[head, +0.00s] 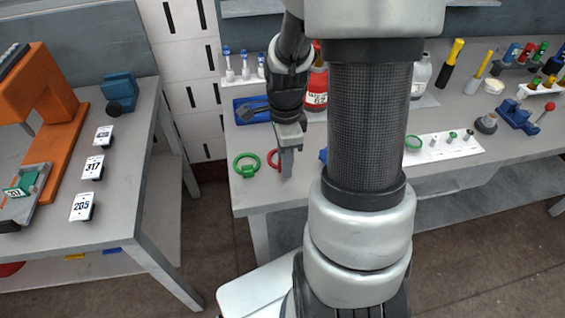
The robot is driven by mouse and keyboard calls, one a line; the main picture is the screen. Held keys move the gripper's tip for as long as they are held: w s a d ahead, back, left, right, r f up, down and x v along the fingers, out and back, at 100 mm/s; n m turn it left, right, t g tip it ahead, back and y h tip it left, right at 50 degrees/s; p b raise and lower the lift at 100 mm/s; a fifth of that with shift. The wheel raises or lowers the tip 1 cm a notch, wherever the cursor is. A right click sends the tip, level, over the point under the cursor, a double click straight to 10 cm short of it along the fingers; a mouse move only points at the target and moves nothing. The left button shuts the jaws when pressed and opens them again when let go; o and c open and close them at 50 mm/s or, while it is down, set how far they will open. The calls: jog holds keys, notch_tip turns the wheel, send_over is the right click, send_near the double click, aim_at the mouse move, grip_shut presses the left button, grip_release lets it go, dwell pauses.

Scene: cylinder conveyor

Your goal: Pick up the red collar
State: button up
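The red collar (273,158) is a small red ring on the grey workbench. Only its left part shows; my gripper hides the rest. My gripper (287,164) points down at the collar, with its fingertips at or just in front of it. I cannot tell whether the fingers touch the collar or whether they are open or shut. A green collar (246,166) with a small block on its rim lies just left of the red one, apart from my gripper.
Behind my gripper are a blue tray (243,118) with a dark tool and a red bottle (316,90). My arm hides the bench middle. A white strip with small parts (455,145) lies at right. An orange machine (55,105) stands on the left table (135,150).

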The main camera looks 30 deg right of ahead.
grip_shut()
